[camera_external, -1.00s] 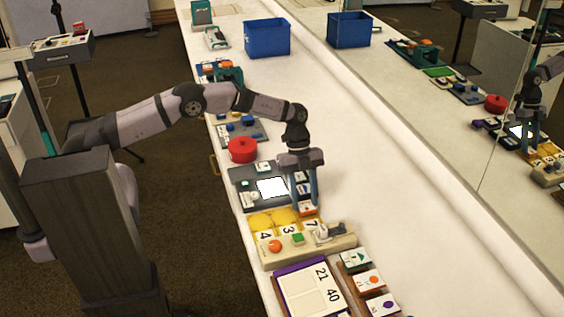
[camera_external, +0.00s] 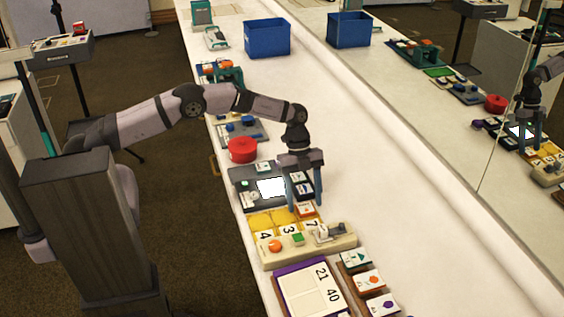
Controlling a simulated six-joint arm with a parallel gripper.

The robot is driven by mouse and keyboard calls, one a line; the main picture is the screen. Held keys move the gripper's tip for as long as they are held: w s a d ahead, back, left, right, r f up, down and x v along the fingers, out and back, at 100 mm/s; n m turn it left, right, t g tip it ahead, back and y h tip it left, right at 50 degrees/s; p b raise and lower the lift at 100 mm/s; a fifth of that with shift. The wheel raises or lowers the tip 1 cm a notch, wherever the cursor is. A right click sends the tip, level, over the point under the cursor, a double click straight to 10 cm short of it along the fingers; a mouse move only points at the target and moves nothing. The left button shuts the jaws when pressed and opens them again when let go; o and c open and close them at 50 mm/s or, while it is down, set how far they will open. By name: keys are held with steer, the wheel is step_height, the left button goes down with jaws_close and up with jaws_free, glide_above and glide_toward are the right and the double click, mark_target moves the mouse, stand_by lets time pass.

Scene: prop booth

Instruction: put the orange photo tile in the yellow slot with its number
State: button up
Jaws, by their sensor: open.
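The orange photo tile (camera_external: 306,210), white with an orange mark, lies at the right-hand yellow slot, just behind the number 7 (camera_external: 311,224). It looks flat there, but I cannot tell whether it is fully seated. The other two yellow slots (camera_external: 261,221) (camera_external: 284,216), behind the numbers 4 and 3, look empty. My gripper (camera_external: 304,204) points down above the tile, with its fingers spread to either side. It is open and apart from the tile, as far as I can see.
A grey panel with a white screen (camera_external: 271,187) lies behind the slots. A beige panel front carries an orange button (camera_external: 275,245), a green button (camera_external: 298,239) and a lever (camera_external: 328,233). A purple-edged board (camera_external: 300,290) and tile rack (camera_external: 371,281) are nearer. The counter's right side is clear.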

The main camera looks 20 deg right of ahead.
steer(key=b+v, duration=0.2)
steer(key=v, duration=0.5)
steer(key=shift+r, duration=0.1)
stand_by(0.4)
